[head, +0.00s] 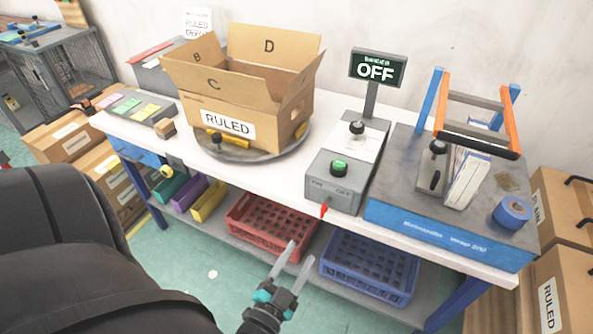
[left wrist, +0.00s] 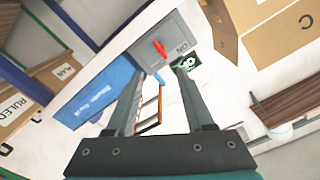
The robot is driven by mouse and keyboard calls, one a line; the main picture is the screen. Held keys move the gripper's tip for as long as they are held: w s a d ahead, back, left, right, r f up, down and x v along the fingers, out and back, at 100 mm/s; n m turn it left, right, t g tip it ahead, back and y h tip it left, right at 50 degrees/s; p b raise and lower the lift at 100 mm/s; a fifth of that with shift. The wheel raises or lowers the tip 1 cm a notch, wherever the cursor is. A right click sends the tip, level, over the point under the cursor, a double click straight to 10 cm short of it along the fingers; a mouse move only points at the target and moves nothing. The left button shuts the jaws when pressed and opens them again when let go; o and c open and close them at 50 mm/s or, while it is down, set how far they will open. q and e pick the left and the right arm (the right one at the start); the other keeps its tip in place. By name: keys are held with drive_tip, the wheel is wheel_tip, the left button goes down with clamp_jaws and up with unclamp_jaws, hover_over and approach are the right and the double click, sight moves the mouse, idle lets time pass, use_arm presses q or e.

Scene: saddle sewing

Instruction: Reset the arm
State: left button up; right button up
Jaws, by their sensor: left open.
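My left gripper (head: 290,272) is in front of the workbench, low and near the front edge, with its two fingers apart and nothing between them. In the left wrist view its fingers (left wrist: 160,85) also stand apart and empty. Beyond them are the grey control box (left wrist: 185,38) with a red lever (left wrist: 160,48) and the blue side of the machine base (left wrist: 95,95). My left arm (head: 70,250) fills the lower left of the head view. My right gripper is in neither view.
The white bench (head: 280,172) carries an open carton marked RULED (head: 240,105), the control box (head: 345,165) with a green button, an OFF sign (head: 377,68) and blue tape (head: 512,212). Red (head: 268,225) and blue (head: 368,265) crates sit on the lower shelf. Cartons (head: 560,280) stand at right.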

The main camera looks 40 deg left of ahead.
use_arm(q)
drive_tip(key=shift+s, duration=0.15)
idle(0.4)
drive_tip(key=s+d+f+g+h+b, duration=0.15)
drive_tip(key=s+d+f+g, duration=0.25)
drive_tip(key=f, duration=0.7)
drive_tip(key=s+d+f+g+h, duration=0.3)
drive_tip(key=s+d+f+g, duration=0.1)
drive_tip(key=f, duration=0.7)
drive_tip(key=s+a+f+g, duration=0.1)
drive_tip(key=s+f+g, duration=0.3)
drive_tip(key=s, duration=0.5)
drive_tip(key=s+a+f+n+g, duration=0.1)
drive_tip(key=s+f+g, duration=0.3)
drive_tip(key=s, duration=0.5)
wheel_tip(320, 180, down, 3)
drive_tip(key=shift+s+a+r, duration=0.15)
drive_tip(key=shift+a+r, duration=0.05)
drive_tip(key=shift+a, duration=0.2)
